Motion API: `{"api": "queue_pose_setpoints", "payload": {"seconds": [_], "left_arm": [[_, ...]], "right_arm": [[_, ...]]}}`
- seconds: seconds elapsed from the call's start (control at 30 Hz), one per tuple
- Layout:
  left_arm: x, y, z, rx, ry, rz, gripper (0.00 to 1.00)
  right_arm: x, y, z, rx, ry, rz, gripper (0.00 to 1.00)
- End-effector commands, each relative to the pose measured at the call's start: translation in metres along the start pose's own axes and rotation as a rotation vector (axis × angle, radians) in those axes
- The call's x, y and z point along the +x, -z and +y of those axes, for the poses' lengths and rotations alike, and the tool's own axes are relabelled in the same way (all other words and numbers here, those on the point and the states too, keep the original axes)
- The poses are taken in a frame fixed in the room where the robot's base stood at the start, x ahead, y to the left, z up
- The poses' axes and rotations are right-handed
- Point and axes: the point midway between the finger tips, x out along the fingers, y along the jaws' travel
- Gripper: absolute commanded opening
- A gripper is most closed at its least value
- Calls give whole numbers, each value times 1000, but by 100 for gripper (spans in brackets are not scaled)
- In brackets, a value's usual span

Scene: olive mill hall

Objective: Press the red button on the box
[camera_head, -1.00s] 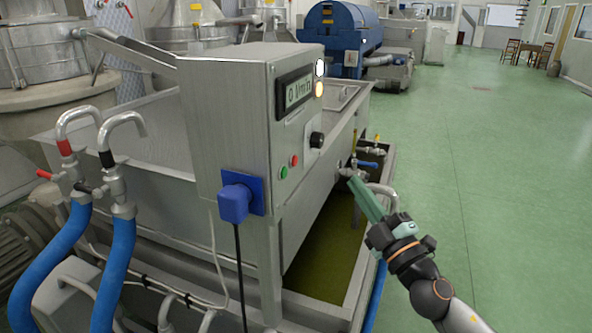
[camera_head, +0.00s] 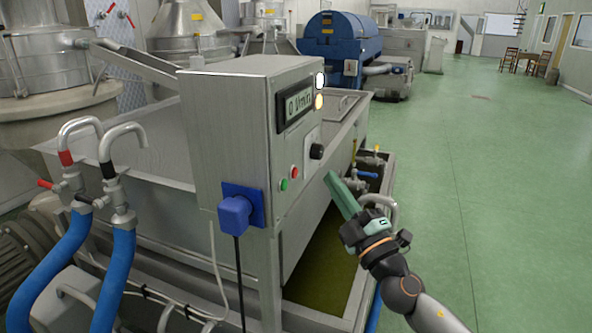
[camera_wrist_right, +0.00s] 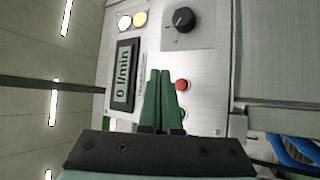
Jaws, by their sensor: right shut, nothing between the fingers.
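The metal control box (camera_head: 228,125) stands at the centre of the head view, its panel facing right. On the panel, the small red button (camera_head: 294,171) sits right of and above a green button (camera_head: 284,184). In the right wrist view the red button (camera_wrist_right: 182,85) shows just right of the fingertips, with the panel (camera_wrist_right: 205,62) beyond them. My right gripper (camera_head: 330,178) is shut and empty, its green fingers pointing at the panel from the right. It also shows in the right wrist view (camera_wrist_right: 160,74). Fingertips and button look apart. My left gripper is not in view.
The panel also carries a display (camera_head: 295,107), a black knob (camera_head: 316,151) and two lamps. A blue plug (camera_head: 236,212) with a cable is on the box's near side. Valves and pipes (camera_head: 368,165) lie behind my right gripper.

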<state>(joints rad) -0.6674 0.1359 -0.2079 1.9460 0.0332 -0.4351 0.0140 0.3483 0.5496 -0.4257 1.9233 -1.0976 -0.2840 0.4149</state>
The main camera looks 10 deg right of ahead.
Motion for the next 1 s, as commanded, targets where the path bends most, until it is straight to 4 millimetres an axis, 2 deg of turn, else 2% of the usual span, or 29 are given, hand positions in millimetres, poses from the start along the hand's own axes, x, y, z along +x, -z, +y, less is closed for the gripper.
{"api": "queue_pose_setpoints", "payload": {"seconds": [0.1,0.33,1.0], "left_arm": [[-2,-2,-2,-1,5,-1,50],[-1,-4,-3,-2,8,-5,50],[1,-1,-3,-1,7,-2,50]], "right_arm": [[12,10,-8,2,-1,2,0],[25,19,-18,1,-1,1,0],[28,21,-21,0,1,2,0]]}}
